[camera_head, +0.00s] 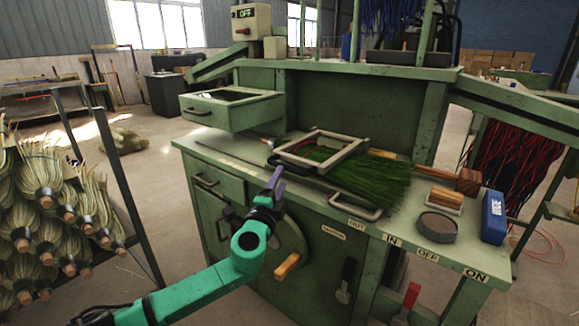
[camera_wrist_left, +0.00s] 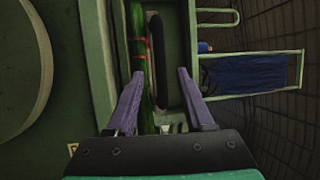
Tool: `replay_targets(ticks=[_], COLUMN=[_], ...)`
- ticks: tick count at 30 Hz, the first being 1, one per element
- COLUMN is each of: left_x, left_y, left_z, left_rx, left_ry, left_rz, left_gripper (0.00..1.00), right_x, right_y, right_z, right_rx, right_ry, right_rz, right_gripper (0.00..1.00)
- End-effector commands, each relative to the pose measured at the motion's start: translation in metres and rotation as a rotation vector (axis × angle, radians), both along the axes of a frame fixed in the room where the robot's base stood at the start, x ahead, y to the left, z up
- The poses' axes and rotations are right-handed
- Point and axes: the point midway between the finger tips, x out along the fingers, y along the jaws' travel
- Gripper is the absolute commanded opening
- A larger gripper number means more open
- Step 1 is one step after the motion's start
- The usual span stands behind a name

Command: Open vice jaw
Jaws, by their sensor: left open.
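A pale rectangular jaw frame (camera_head: 318,147) lies on the green workbench, around a bundle of green bristles (camera_head: 372,180); I cannot tell how far its jaws are apart. A metal loop handle (camera_head: 356,209) sits at the bench's front edge. My left gripper (camera_head: 277,178) is at the bench front, left of that handle, with its purple fingers pointing up. In the left wrist view my left gripper (camera_wrist_left: 159,88) is open, its fingers apart. Beyond them show a green bundle with red bands (camera_wrist_left: 139,45) and a dark rod (camera_wrist_left: 158,60). I see no contact. My right gripper is out of view.
A wooden crank handle (camera_head: 287,266) juts from the bench front below my left gripper. An open drawer box (camera_head: 232,109) stands at the back left. A blue box (camera_head: 494,217) and a round dark pad (camera_head: 437,226) sit at the right. Brooms (camera_head: 60,210) are stacked left.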

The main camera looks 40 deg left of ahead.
Motion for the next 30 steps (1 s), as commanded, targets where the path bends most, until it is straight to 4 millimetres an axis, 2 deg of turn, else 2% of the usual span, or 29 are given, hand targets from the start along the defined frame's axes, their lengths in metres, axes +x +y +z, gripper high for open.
replay_targets(ticks=[3,9,19,20,21,24,30], left_x=[0.023,0.051,0.058,0.058,0.058,0.058,0.058], left_y=[0.012,0.024,0.027,0.027,0.027,0.026,0.026], left_z=[0.008,0.011,0.01,0.01,0.01,0.01,0.01], left_rx=[0.001,-0.002,-0.002,-0.002,-0.002,-0.002,-0.002], left_ry=[-0.004,-0.002,0.001,0.001,0.001,0.001,0.001], left_rz=[0.002,0.003,0.001,0.001,0.001,0.001,0.001], left_gripper=[0.52,0.52,0.52,0.48,0.33,0.0,0.0], right_x=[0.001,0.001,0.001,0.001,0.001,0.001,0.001], right_y=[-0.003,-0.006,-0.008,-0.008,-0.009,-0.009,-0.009], right_z=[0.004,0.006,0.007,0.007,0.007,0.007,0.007], right_rx=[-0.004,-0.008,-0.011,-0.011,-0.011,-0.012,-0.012], right_ry=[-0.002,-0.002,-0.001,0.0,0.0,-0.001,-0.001], right_rz=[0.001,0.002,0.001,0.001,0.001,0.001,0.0], right_gripper=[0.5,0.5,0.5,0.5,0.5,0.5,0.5])
